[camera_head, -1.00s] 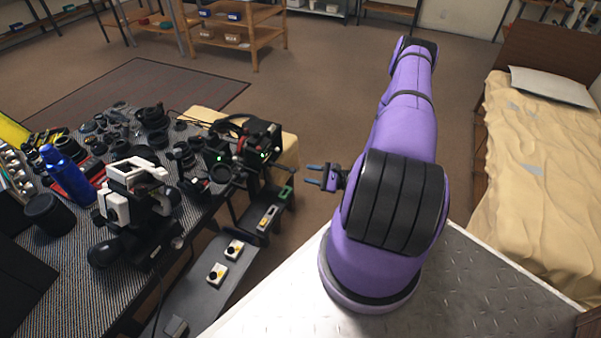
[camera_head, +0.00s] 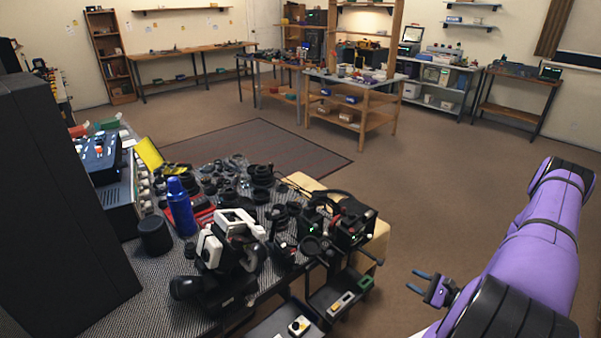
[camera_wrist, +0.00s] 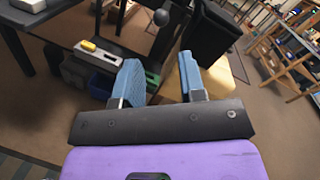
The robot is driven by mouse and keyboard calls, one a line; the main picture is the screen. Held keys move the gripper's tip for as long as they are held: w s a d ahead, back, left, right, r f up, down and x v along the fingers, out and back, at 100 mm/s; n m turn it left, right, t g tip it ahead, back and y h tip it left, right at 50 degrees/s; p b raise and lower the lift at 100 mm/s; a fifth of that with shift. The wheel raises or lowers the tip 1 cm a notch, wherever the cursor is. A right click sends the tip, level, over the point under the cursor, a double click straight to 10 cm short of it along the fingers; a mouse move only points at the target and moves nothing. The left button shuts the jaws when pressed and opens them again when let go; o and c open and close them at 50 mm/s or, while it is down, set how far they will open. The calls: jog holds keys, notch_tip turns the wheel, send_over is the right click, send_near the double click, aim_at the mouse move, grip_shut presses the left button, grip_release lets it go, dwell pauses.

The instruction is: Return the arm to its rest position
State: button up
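My purple arm (camera_head: 530,255) is at the lower right of the head view, folded back toward my body. My gripper (camera_head: 420,282) points left, to the right of the bench and apart from it. In the wrist view, the blue fingers of my gripper (camera_wrist: 160,80) stand apart with nothing between them. The gripper is open and empty. The floor and the bench's side show beyond the fingers.
A bench with a striped mat (camera_head: 165,265) holds a white and black device (camera_head: 232,240), a blue bottle (camera_head: 181,207) and many lens parts. A dark cabinet (camera_head: 60,200) stands at the left. The floor (camera_head: 440,190) between bench and arm is clear.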

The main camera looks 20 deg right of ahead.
jog(key=w+a+r+n+g+y, duration=0.15)
jog(key=a+r+n+g, duration=0.3)
jog(key=r, duration=0.65)
jog(key=w+a+r+n+g, duration=0.3)
jog(key=r+n+g, duration=0.2)
jog(key=r, duration=0.6)
jog(key=w+a+r+n+g, duration=0.3)
jog(key=a+r+n+g, duration=0.15)
jog(key=r, duration=0.65)
jog(key=s+a+r+n+g+h, duration=0.1)
jog(key=s+a+r+n+h, duration=0.2)
jog(key=a+r, duration=0.3)
jog(key=s+a+r+n+g+h, duration=0.1)
jog(key=s+a+r+n+h, duration=0.2)
jog(key=r, duration=0.5)
jog(key=s+a+r+n+t+h, duration=0.1)
jog(key=s+a+r+t+h, duration=0.1)
jog(key=s+r, duration=0.3)
jog(key=s+a+r+n+t+h, duration=0.2)
jog(key=s+a+r+t, duration=0.1)
jog(key=s+r, duration=0.2)
jog(key=s, duration=0.2)
jog(key=shift+s+t+h, duration=0.35)
jog(key=shift+t, duration=0.05)
jog(key=shift+d+f, duration=0.1)
